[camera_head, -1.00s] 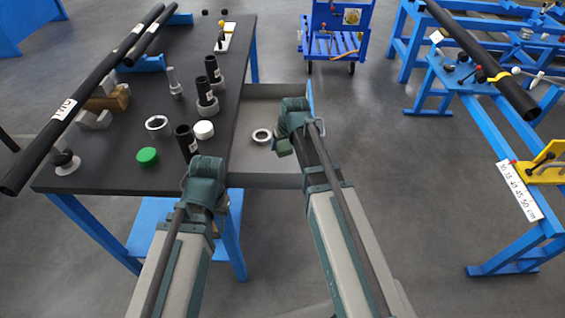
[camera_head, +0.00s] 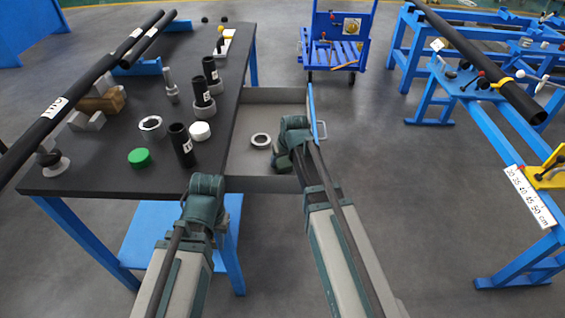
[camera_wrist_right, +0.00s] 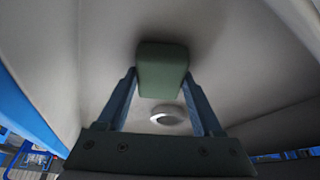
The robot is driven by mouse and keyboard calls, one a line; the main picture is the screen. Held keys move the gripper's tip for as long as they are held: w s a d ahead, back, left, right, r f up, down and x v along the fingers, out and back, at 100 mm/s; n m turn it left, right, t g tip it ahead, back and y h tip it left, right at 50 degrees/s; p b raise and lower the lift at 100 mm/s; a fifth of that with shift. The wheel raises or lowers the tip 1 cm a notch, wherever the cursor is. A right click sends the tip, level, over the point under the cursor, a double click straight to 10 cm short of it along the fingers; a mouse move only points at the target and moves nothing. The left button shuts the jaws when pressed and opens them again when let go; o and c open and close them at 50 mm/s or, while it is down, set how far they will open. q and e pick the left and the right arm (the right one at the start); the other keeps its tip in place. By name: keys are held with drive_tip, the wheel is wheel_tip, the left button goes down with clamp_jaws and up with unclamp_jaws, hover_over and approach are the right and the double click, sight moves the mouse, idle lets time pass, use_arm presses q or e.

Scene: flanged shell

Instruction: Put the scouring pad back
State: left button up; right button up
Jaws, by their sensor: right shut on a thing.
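The scouring pad (camera_wrist_right: 162,68) is a green block between the two fingers of my right gripper (camera_wrist_right: 161,88), which is shut on it. The wrist view shows the pale drawer floor around and beyond it. In the head view my right gripper (camera_head: 284,158) is at the right side of the open drawer (camera_head: 262,96), and the pad is mostly hidden by the gripper. A metal ring (camera_head: 261,140) lies in the drawer, left of the gripper; it also shows in the wrist view (camera_wrist_right: 168,117). My left gripper (camera_head: 204,190) is by the table's front edge; its fingers are hidden.
The dark table (camera_head: 95,165) holds a green cap (camera_head: 139,157), a white cap (camera_head: 200,131), black tubes (camera_head: 181,145) and a metal flange ring (camera_head: 152,126). A long black pipe (camera_head: 60,103) lies at the left. The drawer's middle is clear around the ring.

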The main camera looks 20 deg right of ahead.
drive_tip(key=shift+f, duration=0.2)
drive_tip(key=o, duration=1.2)
drive_tip(key=shift+r, duration=0.1)
drive_tip(key=shift+r, duration=0.1)
drive_tip(key=a+p+v, duration=0.1)
drive_tip(key=p+v, duration=1)
drive_tip(key=v, duration=0.1)
drive_tip(key=s+a+n+g+h, duration=0.1)
drive_tip(key=s+a+g, duration=0.1)
drive_tip(key=s+a, duration=0.4)
drive_tip(key=s+a+f+n+g+h, duration=0.1)
drive_tip(key=s+a+g, duration=0.2)
drive_tip(key=s+a, duration=0.4)
drive_tip(key=s, duration=0.6)
drive_tip(key=shift+f+n, duration=0.2)
drive_tip(key=shift+n, duration=0.1)
